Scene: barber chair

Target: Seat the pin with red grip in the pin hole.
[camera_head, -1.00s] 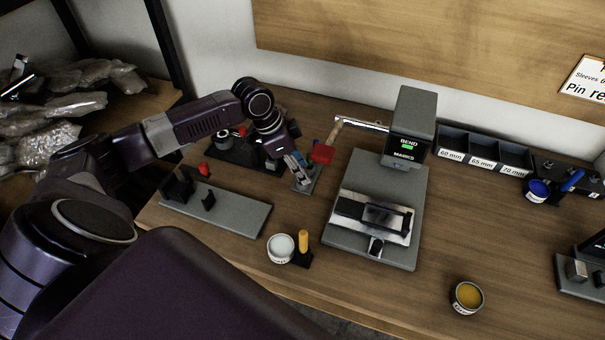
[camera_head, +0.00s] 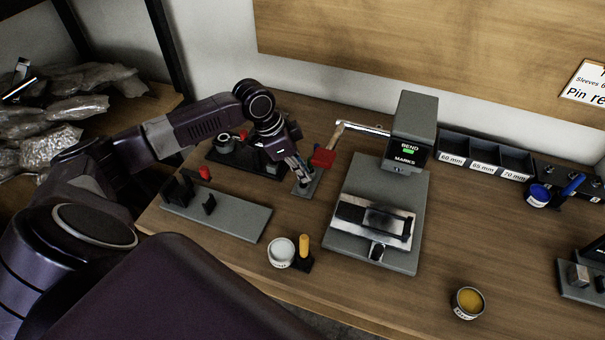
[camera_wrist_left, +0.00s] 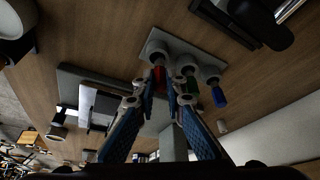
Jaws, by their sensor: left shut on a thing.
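My left gripper (camera_head: 300,178) reaches down over a small grey plate (camera_head: 309,186) left of the grey machine. In the left wrist view its blue fingers (camera_wrist_left: 159,87) are closed around the red grip (camera_wrist_left: 158,74) of a pin. The far end of the red grip is close to a pale round collar (camera_wrist_left: 157,50) on a grey plate (camera_wrist_left: 205,53). I cannot tell whether the pin is in it. A green grip (camera_wrist_left: 191,93) and a blue grip (camera_wrist_left: 218,93) stand at neighbouring collars. I cannot make out the pin hole itself. My right gripper is out of view.
A grey fixture (camera_head: 238,218), a white-topped pot (camera_head: 281,251) and a yellow peg (camera_head: 304,245) are nearer.

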